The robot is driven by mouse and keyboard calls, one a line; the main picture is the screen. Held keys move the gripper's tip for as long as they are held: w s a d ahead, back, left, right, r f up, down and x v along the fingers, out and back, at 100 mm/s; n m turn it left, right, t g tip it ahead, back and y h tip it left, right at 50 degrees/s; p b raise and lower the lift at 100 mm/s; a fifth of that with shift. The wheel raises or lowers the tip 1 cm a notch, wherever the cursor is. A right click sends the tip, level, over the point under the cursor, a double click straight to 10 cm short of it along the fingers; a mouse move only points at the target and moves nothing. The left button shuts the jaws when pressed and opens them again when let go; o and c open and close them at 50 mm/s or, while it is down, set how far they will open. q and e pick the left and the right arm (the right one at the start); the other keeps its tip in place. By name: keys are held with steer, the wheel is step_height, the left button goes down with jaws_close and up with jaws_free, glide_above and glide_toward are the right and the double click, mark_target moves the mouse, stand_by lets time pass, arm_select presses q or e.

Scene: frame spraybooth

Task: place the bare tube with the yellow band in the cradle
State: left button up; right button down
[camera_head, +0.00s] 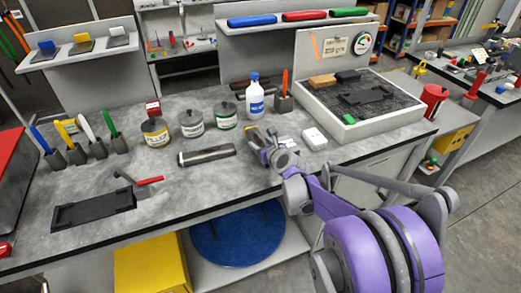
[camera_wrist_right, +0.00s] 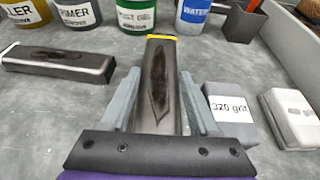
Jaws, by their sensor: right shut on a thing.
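The bare tube (camera_wrist_right: 160,80) is dark grey with a darker patch on its upper face and a yellow band at its far end. My right gripper (camera_wrist_right: 160,110) is shut on its near part, one finger along each side. In the head view my right gripper (camera_head: 266,146) is low over the bench, right of the middle, and mostly covers the tube. I cannot tell whether the tube touches the bench. A black shaped support (camera_head: 364,93), possibly the cradle, lies in a pale-walled tray (camera_head: 372,128) at the back right. My left gripper is out of view.
Another dark tube (camera_head: 207,155) with a pale band lies left of my gripper. Cans, a blue-capped bottle (camera_head: 255,97) and a holder (camera_head: 283,102) stand behind. A grey 320 grit block (camera_wrist_right: 230,108) and a white block (camera_head: 314,138) lie right. A dark flat tray (camera_head: 93,211) lies front left.

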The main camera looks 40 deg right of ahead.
steer(key=shift+f, duration=1.15)
steer(key=shift+f, duration=0.1)
steer(key=shift+c, duration=0.6)
jaws_free()
